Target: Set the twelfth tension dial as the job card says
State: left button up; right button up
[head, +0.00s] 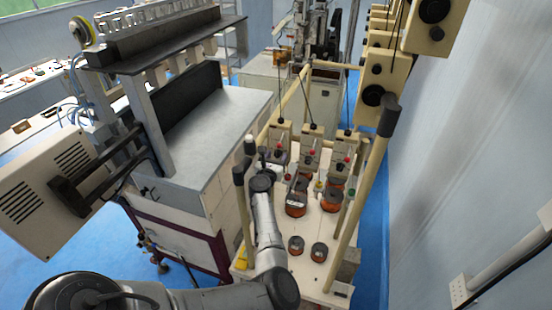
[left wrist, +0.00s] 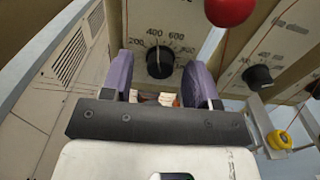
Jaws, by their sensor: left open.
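In the left wrist view a black tension dial (left wrist: 160,62) sits on a cream panel (left wrist: 143,18) with a printed scale; 200, 400 and 600 are readable. My left gripper (left wrist: 160,76) is open, with its two purple fingers on either side of this dial in the picture. I cannot tell whether they touch it. A second black dial (left wrist: 257,77) is on the neighbouring panel to the right. In the head view my left gripper (head: 268,160) is beside the tension units on the cream stand, and its fingers are too small to make out. I cannot make out a job card or the dial's number.
A red ball (left wrist: 229,10) and a yellow knob (left wrist: 279,140) are close by in the left wrist view. In the head view, wire spools (head: 296,205) stand on the cream stand (head: 312,282), between upright poles. A grey-topped machine (head: 222,125) stands to the left.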

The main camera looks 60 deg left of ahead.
pick_arm(q)
jog(key=shift+c, duration=0.5)
jog(key=c, duration=0.8)
jog(key=shift+m, duration=1.2)
jog(key=m, duration=0.3)
jog(key=shift+m+b, duration=0.3)
jog(key=shift+m, duration=0.8)
